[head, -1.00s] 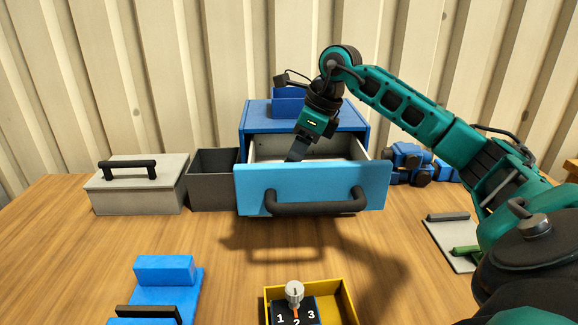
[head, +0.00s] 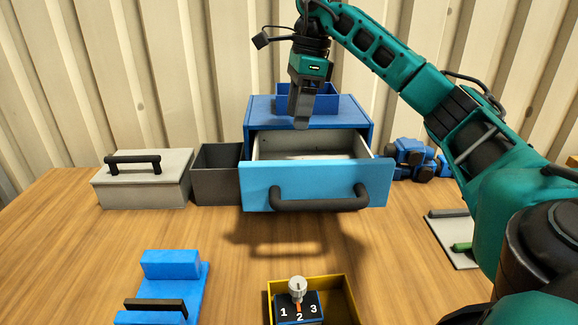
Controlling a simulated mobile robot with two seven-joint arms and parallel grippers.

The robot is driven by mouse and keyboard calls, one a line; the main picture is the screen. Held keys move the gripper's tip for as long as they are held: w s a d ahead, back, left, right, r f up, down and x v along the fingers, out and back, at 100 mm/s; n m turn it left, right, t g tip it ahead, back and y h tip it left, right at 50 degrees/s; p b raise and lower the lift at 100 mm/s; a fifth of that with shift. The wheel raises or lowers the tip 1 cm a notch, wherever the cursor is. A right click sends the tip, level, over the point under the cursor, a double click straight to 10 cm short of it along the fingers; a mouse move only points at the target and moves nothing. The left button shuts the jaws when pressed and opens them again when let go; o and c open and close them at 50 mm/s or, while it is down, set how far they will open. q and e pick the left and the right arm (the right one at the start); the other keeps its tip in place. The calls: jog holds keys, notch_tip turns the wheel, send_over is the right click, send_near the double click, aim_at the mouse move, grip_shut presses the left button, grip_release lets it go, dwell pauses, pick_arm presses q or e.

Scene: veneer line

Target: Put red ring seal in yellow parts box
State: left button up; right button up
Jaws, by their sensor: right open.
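The yellow parts box (head: 343,289) stands at the front middle of the table, cut by the bottom edge. A dark block with a grey knob and the numbers 1, 2 and 3 (head: 298,308) overlaps it; I cannot tell whether the block is inside or in front. No red ring seal shows. The blue drawer (head: 255,187) is pulled open; its light inside shows partly, its near floor hidden by the front panel. My right gripper (head: 301,124) is open, pointing down above the drawer's back part, with nothing visible in it. My left gripper is out of view.
A blue bin (head: 327,102) sits on the blue cabinet (head: 359,111). A dark open bin (head: 216,186) and a grey lidded box (head: 143,186) stand left. A blue fixture (head: 176,287) is at front left. Blue parts (head: 412,157) and a grey plate (head: 455,237) are right.

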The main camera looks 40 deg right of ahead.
jog(key=shift+n, duration=0.3)
jog(key=f, duration=0.2)
jog(key=f+b, duration=0.1)
jog(key=f, duration=0.1)
jog(key=a+f, duration=0.1)
jog(key=f, duration=0.1)
jog(key=shift+w, duration=0.4)
jog(key=shift+w+a+f, duration=0.1)
jog(key=shift+w+f, duration=0.05)
jog(key=shift+f, duration=1.4)
jog(key=shift+w+a+f, duration=0.1)
jog(key=shift+f, duration=1.45)
jog(key=c, duration=1.1)
grip_shut()
jog(key=shift+r, duration=0.15)
